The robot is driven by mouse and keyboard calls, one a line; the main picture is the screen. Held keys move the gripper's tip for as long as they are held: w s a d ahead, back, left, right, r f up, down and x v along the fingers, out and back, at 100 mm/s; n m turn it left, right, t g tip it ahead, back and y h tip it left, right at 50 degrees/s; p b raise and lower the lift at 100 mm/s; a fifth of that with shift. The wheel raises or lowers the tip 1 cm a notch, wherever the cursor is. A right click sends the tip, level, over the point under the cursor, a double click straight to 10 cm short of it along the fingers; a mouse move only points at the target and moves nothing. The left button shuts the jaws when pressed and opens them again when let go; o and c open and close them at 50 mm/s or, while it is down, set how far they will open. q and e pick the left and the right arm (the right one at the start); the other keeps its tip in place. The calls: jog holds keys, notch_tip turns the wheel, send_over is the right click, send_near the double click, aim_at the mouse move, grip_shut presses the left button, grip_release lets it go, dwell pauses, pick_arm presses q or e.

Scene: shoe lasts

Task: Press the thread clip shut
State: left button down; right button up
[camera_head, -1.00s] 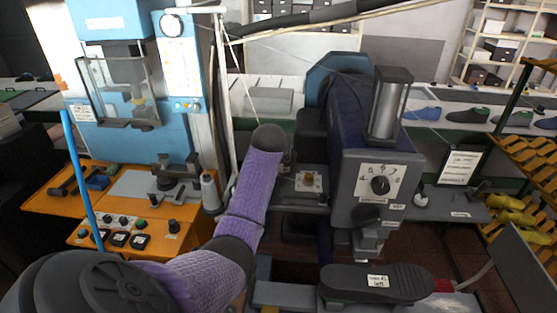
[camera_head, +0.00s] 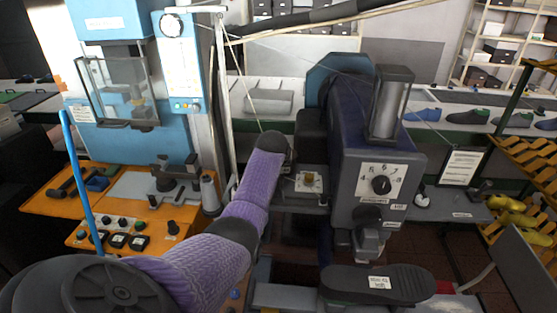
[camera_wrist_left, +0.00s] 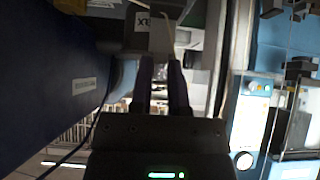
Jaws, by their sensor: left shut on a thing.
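My left arm reaches in from the lower left in the head view and ends beside the dark blue machine (camera_head: 345,130). My left gripper's fingers are hidden there behind the arm's end. In the left wrist view my left gripper (camera_wrist_left: 162,62) has its two dark fingers closed at a small pale piece, which looks like the thread clip (camera_wrist_left: 162,38). Its shape and how far it is closed are hard to make out. A thin thread (camera_head: 245,90) runs down toward the arm's end in the head view. My right gripper is not in view.
A thread spool (camera_head: 210,192) stands on the orange bench (camera_head: 50,205) left of my arm. A small plate with a yellowish part (camera_head: 309,181) lies right of the arm. A dark shoe sole piece (camera_head: 375,285) is in front. Shelves (camera_head: 540,150) stand at right.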

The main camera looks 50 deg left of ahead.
pick_arm(q)
jog(key=shift+s, duration=0.1)
jog(key=shift+s+d+f+t+y, duration=0.25)
jog(key=shift+t+y, duration=0.25)
jog(key=shift+t, duration=0.2)
jog(key=shift+s+d+f+t+y, duration=0.2)
jog(key=shift+s+f+t+y, duration=0.05)
jog(key=shift+t+y, duration=0.3)
jog(key=t+b, duration=0.1)
jog(key=f+t+y+b, duration=0.1)
jog(key=b, duration=0.1)
jog(key=shift+s+d+y, duration=0.25)
jog(key=shift+s+d, duration=0.1)
jog(key=shift+s+d+t+y+b, duration=0.15)
jog(key=shift+t+y+b, duration=0.3)
jog(key=shift+b, duration=0.7)
jog(key=shift+r, duration=0.1)
jog(key=c, duration=0.6)
grip_release()
